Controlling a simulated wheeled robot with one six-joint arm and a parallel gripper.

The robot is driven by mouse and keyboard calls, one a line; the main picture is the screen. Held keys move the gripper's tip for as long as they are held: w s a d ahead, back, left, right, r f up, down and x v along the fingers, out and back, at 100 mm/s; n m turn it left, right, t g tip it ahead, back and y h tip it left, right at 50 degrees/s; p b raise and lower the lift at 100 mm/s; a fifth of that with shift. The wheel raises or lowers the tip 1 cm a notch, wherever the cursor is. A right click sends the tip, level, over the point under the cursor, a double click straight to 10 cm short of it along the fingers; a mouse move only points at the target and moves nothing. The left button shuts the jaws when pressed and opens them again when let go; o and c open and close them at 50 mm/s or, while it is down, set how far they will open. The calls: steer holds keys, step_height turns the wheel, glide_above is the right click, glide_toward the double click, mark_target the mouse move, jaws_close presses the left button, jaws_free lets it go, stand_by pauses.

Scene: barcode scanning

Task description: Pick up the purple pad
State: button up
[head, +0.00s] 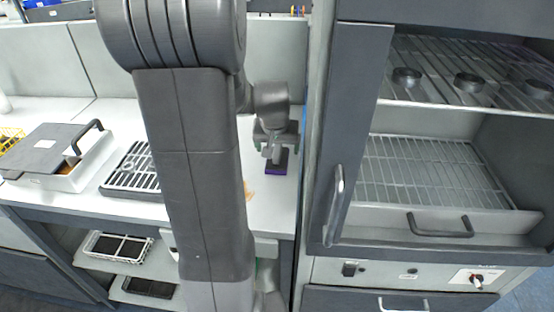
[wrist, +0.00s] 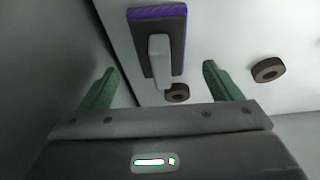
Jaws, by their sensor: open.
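The purple pad (head: 277,168) lies on the white counter, close to the dark cabinet's side. It has a dark top, a purple edge and a raised grey handle. In the wrist view the pad (wrist: 173,45) is at the top centre, with its light grey handle (wrist: 159,62) pointing toward my gripper. My gripper (wrist: 160,85) is open, its two green fingers spread to either side of the handle's near end. In the head view my gripper (head: 275,140) is over the pad and partly hides it. I cannot tell whether the fingers touch anything.
Two small brown rings, one near the handle (wrist: 177,93) and one at right (wrist: 268,69), show in the wrist view. A black slotted rack (head: 130,170) and a lidded box (head: 60,158) stand left. The open cabinet door (head: 355,130) is close on the right.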

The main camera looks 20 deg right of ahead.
mark_target(277, 149)
steer(key=x, duration=0.4)
steer(key=shift+w+f, duration=0.3)
steer(key=shift+c, duration=0.3)
steer(key=c, duration=1.1)
